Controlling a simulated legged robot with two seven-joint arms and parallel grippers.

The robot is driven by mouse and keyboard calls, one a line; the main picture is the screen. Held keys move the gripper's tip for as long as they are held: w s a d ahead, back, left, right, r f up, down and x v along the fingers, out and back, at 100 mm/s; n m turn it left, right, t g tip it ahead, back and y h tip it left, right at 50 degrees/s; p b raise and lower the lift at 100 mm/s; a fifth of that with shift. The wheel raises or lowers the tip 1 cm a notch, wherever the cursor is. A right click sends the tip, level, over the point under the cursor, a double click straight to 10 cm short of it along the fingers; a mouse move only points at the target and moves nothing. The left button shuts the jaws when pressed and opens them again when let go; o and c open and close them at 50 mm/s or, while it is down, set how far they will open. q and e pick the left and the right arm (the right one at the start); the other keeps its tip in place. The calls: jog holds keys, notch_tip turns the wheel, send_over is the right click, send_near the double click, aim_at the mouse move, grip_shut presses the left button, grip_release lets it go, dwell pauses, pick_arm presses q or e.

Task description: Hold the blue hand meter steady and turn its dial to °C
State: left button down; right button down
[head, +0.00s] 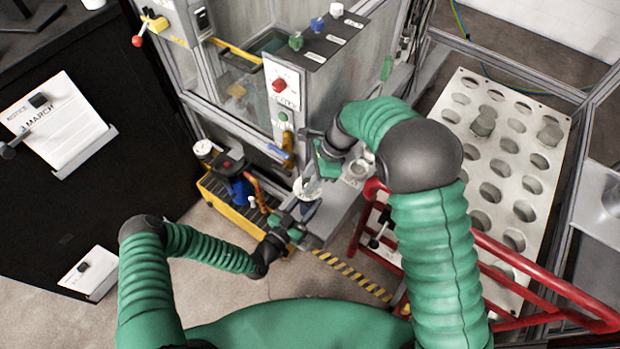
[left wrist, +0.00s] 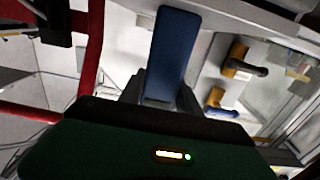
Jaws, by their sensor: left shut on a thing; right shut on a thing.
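The blue hand meter (left wrist: 172,55) stands out from between the fingers of my left gripper (left wrist: 160,97) in the left wrist view. In the head view the meter (head: 306,208) is small, dark and partly covered by the grippers, with a pale round part (head: 307,187) at its upper end. My left gripper (head: 298,222) is shut on the meter's lower end. My right gripper (head: 312,180) comes from above right and is shut at the pale round part, which seems to be the dial. The dial's marks and setting are too small to read.
A grey ledge (head: 335,212) lies just behind the meter. A yellow crate (head: 232,208) with tools stands to the left. A red rail (head: 362,215) is close on the right. A cabinet with a red button (head: 278,85) rises behind.

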jog(key=shift+w+n, duration=0.1)
jog(key=shift+n, duration=0.2)
jog(key=n+g, duration=0.1)
jog(key=n, duration=0.2)
jog(key=shift+w+h, duration=0.15)
jog(key=shift+h, duration=0.25)
jog(key=n, duration=0.2)
jog(key=n+g+h, duration=0.1)
jog(key=n, duration=0.2)
jog(key=shift+w+a+g, duration=0.1)
jog(key=shift+g, duration=0.2)
jog(key=n, duration=0.2)
jog(key=n+h, duration=0.1)
jog(key=n, duration=0.1)
jog(key=shift+a+n+g+h, duration=0.1)
jog(key=shift+n+g+h, duration=0.2)
jog(key=shift+g, duration=0.1)
pick_arm(q)
jog(key=shift+s+f, duration=0.1)
pick_arm(e)
jog(key=shift+a+n+h, duration=0.1)
jog(key=shift+n+h, duration=0.8)
jog(key=shift+n, duration=1.4)
pick_arm(q)
jog(key=shift+d, duration=0.1)
pick_arm(e)
jog(key=shift+w, duration=0.1)
jog(key=c, duration=1.5)
grip_release()
jog(key=o, duration=0.4)
